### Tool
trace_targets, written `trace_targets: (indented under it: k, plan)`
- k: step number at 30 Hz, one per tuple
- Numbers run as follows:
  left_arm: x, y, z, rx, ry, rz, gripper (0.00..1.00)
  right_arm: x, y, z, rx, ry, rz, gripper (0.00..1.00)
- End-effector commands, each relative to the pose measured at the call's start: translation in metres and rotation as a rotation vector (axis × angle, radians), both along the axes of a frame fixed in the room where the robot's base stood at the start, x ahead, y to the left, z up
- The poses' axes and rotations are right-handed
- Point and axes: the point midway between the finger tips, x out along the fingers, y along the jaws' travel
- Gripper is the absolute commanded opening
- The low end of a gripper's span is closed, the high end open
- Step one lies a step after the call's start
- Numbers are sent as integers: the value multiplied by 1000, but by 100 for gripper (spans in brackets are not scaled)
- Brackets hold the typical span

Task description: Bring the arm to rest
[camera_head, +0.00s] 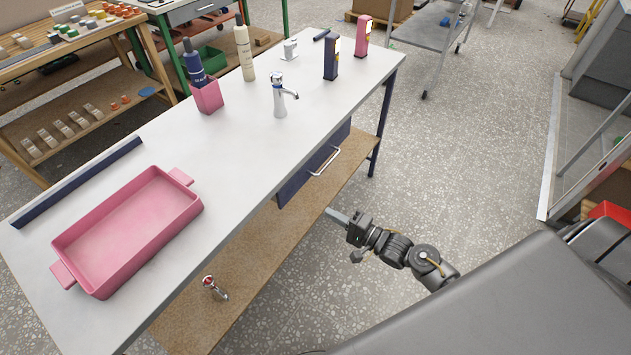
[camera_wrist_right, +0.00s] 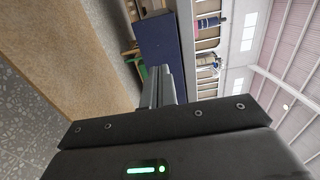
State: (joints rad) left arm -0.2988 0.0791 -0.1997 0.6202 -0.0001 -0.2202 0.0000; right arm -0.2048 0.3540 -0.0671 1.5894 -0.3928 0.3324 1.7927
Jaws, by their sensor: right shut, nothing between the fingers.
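My right gripper (camera_head: 337,215) is in front of the white table, below its top and near the drawer. Its fingers are together and hold nothing. The closed fingers also show in the right wrist view (camera_wrist_right: 163,88), with the dark blue drawer front (camera_wrist_right: 163,50) beyond them. My left gripper is not in either view.
The white table (camera_head: 235,140) bears a pink tray (camera_head: 125,240), a pink cup with a dark bottle (camera_head: 207,97), a faucet (camera_head: 280,95), a cream bottle (camera_head: 244,50) and dispensers (camera_head: 332,60). Another faucet (camera_head: 215,288) is on the lower shelf (camera_head: 260,265).

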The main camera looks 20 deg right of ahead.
Motion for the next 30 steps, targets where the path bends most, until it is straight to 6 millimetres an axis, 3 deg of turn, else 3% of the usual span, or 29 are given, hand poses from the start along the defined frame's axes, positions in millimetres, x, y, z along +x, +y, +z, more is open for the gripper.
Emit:
trace_targets:
  k: [7, 11, 14, 17, 20, 24, 27, 30]
  plan:
    - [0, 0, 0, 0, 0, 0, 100, 0, 0, 0, -25, -13, 0, 0]
    - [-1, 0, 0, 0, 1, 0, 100, 2, -4, -8, -199, -73, -14, 0]
    - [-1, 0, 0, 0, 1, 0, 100, 0, -25, -51, -482, -79, -49, 0]
    - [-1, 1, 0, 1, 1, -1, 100, -20, -48, -126, -825, -11, -37, 0]
    - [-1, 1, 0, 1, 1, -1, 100, -58, -65, -197, -1103, 85, 45, 0]
    - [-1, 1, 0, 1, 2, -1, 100, -134, -76, -284, -1391, 230, 251, 0]
    - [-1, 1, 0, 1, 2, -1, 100, -199, -77, -333, -1529, 328, 437, 0]
    - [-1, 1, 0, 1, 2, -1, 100, -267, -72, -369, -1606, 416, 625, 0]
